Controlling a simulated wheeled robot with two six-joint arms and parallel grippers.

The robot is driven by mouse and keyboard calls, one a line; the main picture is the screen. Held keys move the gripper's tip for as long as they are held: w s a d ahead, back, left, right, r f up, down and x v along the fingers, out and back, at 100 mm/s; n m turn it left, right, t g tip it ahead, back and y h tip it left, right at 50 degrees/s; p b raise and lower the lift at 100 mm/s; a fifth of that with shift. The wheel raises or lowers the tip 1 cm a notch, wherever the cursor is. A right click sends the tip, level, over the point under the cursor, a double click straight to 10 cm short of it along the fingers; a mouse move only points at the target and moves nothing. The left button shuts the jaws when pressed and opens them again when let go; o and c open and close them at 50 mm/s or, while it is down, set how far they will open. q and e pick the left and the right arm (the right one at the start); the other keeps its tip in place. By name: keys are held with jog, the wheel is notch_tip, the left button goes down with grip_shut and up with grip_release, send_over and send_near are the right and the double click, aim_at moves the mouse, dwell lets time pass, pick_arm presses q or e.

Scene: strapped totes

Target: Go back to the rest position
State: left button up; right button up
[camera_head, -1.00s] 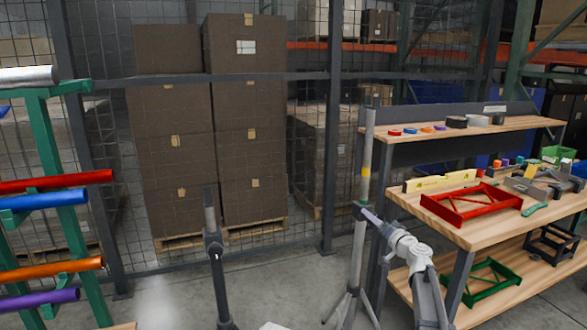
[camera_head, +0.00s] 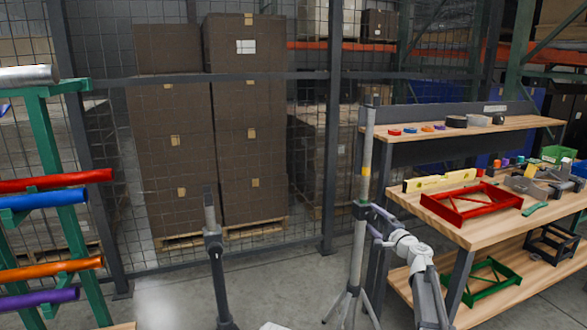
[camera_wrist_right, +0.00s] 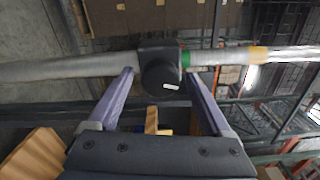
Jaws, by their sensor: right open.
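My right gripper (camera_head: 374,220) is open at the grey tripod stand (camera_head: 361,258), left of the workbench. Its two purple fingers are spread apart near the stand's collar. In the right wrist view the open fingers (camera_wrist_right: 160,78) point at the pole (camera_wrist_right: 60,70), which crosses the picture beyond them. A black clamp knob (camera_wrist_right: 160,72) on the pole lies between the fingertips. I cannot tell whether a finger touches it. My left gripper is not in view.
The wooden workbench (camera_head: 462,236) stands close on the right, with a red frame (camera_head: 470,203) on top and a green frame (camera_head: 492,283) below. A dark post (camera_head: 214,245) stands left of centre. A green rack (camera_head: 45,150) with coloured tubes is at far left. Bare floor lies between.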

jog(key=m, duration=0.6)
jog(key=shift+a, duration=0.1)
dwell(0.5)
